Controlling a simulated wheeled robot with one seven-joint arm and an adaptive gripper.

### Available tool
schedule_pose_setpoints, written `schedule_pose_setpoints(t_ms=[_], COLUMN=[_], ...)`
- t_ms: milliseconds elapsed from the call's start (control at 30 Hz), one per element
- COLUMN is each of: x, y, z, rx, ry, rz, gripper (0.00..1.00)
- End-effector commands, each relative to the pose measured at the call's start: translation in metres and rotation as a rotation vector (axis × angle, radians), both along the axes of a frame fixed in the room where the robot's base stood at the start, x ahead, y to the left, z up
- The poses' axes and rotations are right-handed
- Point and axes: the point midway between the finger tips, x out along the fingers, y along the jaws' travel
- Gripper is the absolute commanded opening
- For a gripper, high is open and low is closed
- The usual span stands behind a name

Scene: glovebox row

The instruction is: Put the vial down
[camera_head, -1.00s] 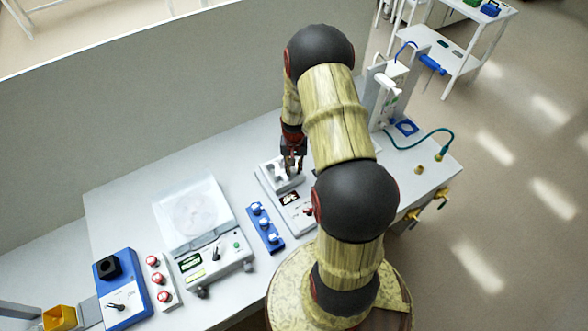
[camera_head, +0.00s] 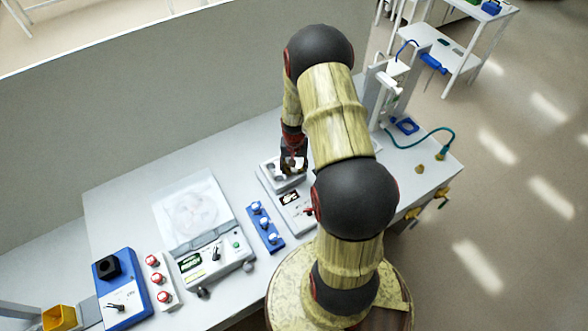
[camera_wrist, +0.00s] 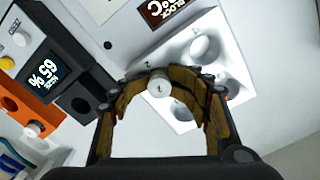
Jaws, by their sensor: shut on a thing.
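My gripper (camera_wrist: 160,98) is shut on a vial (camera_wrist: 159,86), whose pale round cap shows between the brown finger pads in the wrist view. The vial's body is hidden below its cap. The gripper is over a white heating block (camera_wrist: 205,48) with round wells. One well lies ahead of the vial, one to its right, and one is partly visible beside the fingers. I cannot tell whether the vial's base is inside a well. In the head view, my gripper (camera_head: 291,160) is low over the block end of the heater (camera_head: 292,205).
A balance (camera_head: 215,258), red-knobbed strip (camera_head: 161,280) and blue device (camera_head: 122,290) are farther left.

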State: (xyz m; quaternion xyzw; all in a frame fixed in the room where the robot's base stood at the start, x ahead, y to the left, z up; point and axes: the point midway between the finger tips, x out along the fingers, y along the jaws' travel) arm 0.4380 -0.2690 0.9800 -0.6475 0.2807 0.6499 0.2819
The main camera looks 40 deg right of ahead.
Motion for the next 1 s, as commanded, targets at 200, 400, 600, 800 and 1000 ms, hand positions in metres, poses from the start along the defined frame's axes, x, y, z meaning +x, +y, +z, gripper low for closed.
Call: schedule_pose_setpoints(t_ms=[200,400,600,800,1000], x=[-0.002,-0.001,0.002,0.002,0.002], y=[0.001,0.001,-0.001,-0.001,-0.001], z=[-0.001,0.01,0.044,0.088,0.119], rx=[0.003,0.002,-0.004,-0.004,-0.002], ry=[0.004,0.003,-0.005,-0.005,-0.003], rz=[0.0,0.0,0.0,0.0,0.0], gripper=[0.38,0.38,0.38,0.38,0.38])
